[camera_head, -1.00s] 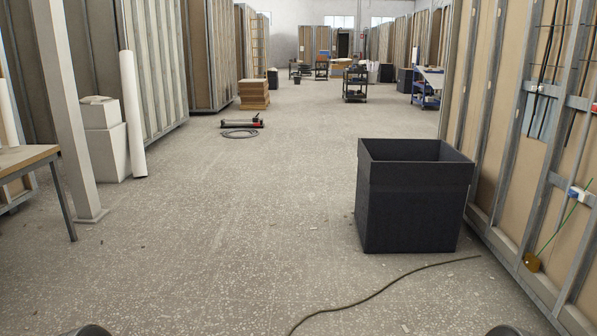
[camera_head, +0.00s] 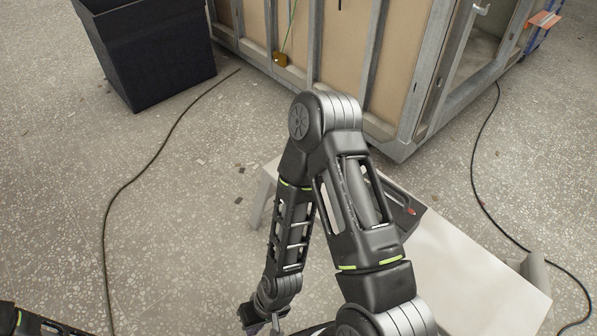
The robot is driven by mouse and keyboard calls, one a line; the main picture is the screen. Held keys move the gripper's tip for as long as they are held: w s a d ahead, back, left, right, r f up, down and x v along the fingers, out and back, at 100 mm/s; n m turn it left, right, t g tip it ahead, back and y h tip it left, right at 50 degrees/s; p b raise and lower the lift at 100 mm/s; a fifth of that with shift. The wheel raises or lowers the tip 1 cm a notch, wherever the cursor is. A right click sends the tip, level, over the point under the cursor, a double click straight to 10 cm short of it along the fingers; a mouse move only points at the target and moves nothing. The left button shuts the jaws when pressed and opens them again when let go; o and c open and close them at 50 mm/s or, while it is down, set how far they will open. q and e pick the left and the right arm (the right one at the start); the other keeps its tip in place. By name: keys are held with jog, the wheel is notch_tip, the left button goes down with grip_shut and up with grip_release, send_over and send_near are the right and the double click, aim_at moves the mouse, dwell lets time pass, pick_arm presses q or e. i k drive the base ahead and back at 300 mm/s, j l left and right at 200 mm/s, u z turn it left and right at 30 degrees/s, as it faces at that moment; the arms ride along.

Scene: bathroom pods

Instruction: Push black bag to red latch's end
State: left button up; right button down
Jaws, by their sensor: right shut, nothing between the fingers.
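A large black open-topped box (camera_head: 158,58), the only black bag-like thing I see, stands upright on the floor at the upper left. Its top is cut off by the frame edge. I cannot make out a red latch for certain; a small red-tipped item (camera_head: 411,210) lies on the white table. My right arm reaches down through the middle of the view. My right gripper (camera_head: 263,325) is low in the frame, shut and empty, well away from the box. Part of my left arm shows at the lower left corner, but its gripper is not seen.
The white table (camera_head: 465,275) stands at the lower right, under my right arm. A wood-panelled pod wall (camera_head: 335,50) with metal framing stands behind it. A black cable (camera_head: 125,190) runs along the floor at left, another (camera_head: 482,190) at right. The floor at left is mostly clear.

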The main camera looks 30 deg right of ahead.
aim_at(407, 211)
jog(key=l+z, duration=0.35)
jog(key=i+l+z, duration=0.15)
jog(key=l+z, duration=0.25)
jog(key=k+j+z, duration=0.1)
jog(key=z, duration=0.9)
